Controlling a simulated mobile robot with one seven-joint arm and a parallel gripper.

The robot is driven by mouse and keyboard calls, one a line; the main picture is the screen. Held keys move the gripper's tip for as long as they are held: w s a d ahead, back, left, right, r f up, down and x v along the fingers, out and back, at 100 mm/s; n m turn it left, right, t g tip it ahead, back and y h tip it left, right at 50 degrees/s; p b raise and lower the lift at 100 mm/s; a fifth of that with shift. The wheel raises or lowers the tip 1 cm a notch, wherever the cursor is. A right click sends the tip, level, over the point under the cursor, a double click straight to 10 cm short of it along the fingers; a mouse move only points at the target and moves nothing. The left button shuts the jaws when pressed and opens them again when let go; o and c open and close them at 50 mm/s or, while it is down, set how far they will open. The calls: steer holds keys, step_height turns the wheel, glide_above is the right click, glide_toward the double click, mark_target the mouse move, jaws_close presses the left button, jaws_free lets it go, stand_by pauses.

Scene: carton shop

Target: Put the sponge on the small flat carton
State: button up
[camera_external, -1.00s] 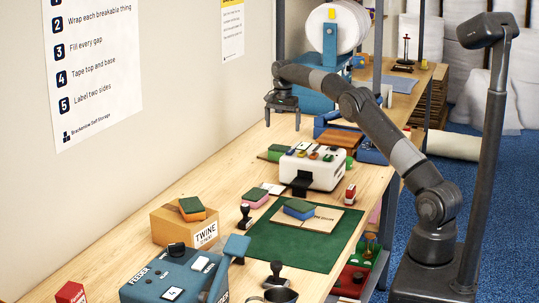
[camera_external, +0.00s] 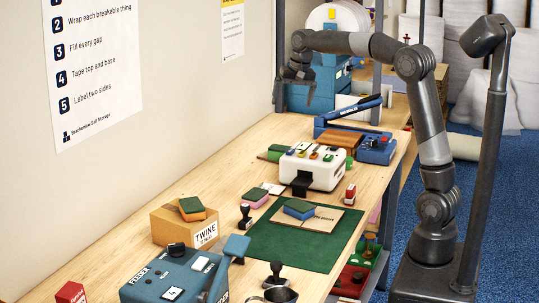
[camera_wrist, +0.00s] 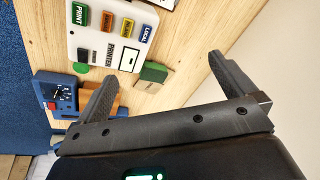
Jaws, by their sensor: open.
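A blue sponge with a green top (camera_external: 299,208) lies on the small flat carton (camera_external: 325,221), a tan sheet on the green mat. An orange sponge with a green top (camera_external: 193,208) lies on the twine box. A pink sponge with a green top (camera_external: 255,198) lies on the table left of the mat. My gripper (camera_external: 296,82) is open and empty, raised over the far end of the table near the wall. In the wrist view its two fingers (camera_wrist: 162,70) are wide apart with nothing between them. The carton and these sponges are outside the wrist view.
A white printer (camera_external: 312,167) stands behind the mat and shows in the wrist view (camera_wrist: 117,35). A green block (camera_wrist: 152,74) sits beside it. A blue machine (camera_external: 374,151) stands further back. The feeder (camera_external: 172,273) and several stamps crowd the front.

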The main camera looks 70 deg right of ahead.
steer(key=s+a+n+t, duration=0.2)
steer(key=s+a+n, duration=0.3)
steer(key=s+a, duration=0.9)
steer(key=s+a+f+n, duration=0.2)
steer(key=s+f, duration=0.2)
steer(key=s, duration=0.4)
steer(key=s+a+f+n+t, duration=0.1)
steer(key=s+f+n, duration=0.2)
steer(key=s+f, duration=0.2)
steer(key=s, duration=0.3)
steer(key=shift+a, duration=0.35)
